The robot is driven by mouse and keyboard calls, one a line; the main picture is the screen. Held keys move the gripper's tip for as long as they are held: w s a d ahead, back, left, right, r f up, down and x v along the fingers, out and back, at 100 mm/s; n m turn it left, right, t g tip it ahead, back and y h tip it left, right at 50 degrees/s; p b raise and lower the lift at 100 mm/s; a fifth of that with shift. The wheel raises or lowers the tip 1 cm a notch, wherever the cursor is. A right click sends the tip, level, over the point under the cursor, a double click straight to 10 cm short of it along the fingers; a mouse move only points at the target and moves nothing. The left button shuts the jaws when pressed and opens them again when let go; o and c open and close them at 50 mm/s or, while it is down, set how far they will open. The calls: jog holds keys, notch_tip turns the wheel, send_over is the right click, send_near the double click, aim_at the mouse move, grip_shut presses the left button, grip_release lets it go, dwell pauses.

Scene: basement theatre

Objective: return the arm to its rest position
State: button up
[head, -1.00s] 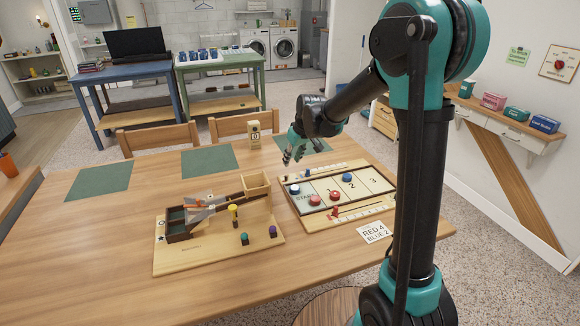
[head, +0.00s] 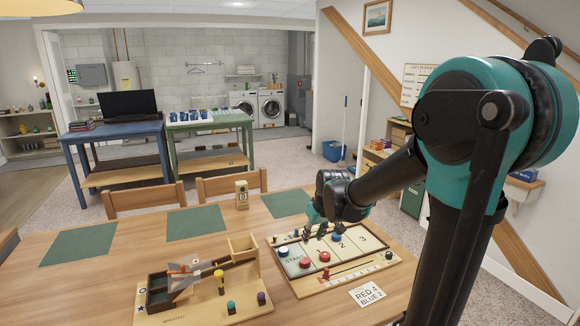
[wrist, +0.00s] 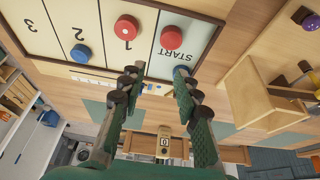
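My arm reaches from the right over the wooden table (head: 225,235). My gripper (head: 314,224) is above the back edge of a shuffle-type game board (head: 370,241) marked START, 1, 2 and 3. In the wrist view my gripper (wrist: 156,74) has its two green-black fingers spread apart with nothing held between them. Red pucks (head: 325,256) lie on the board, and a blue puck (head: 336,238) lies by the 2.
A wooden ramp toy (head: 205,283) stands left of the board. A card reading RED 4 BLUE 2 (head: 368,295) lies in front. A small counter block (head: 242,195) stands at the back, near green mats (head: 196,222). Chairs (head: 232,183) line the far side.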

jog(key=s+d+f+m, duration=0.1)
jog(key=s+d+f, duration=0.1)
jog(key=s+d, duration=0.2)
jog(key=s+d+f+m+h, duration=0.1)
jog(key=s+d+f+m, duration=0.1)
jog(key=s, duration=0.7)
jog(key=s+d+f+m, duration=0.1)
jog(key=s+d+f, duration=0.2)
jog(key=s+d, duration=0.2)
jog(key=shift+s+d+f+m+h, duration=0.1)
jog(key=shift+s+d+m+h, duration=0.1)
jog(key=shift+s, duration=0.35)
jog(key=shift+s+d+f+m+h, duration=0.1)
jog(key=shift+s+d+h, duration=0.1)
jog(key=shift+s, duration=0.3)
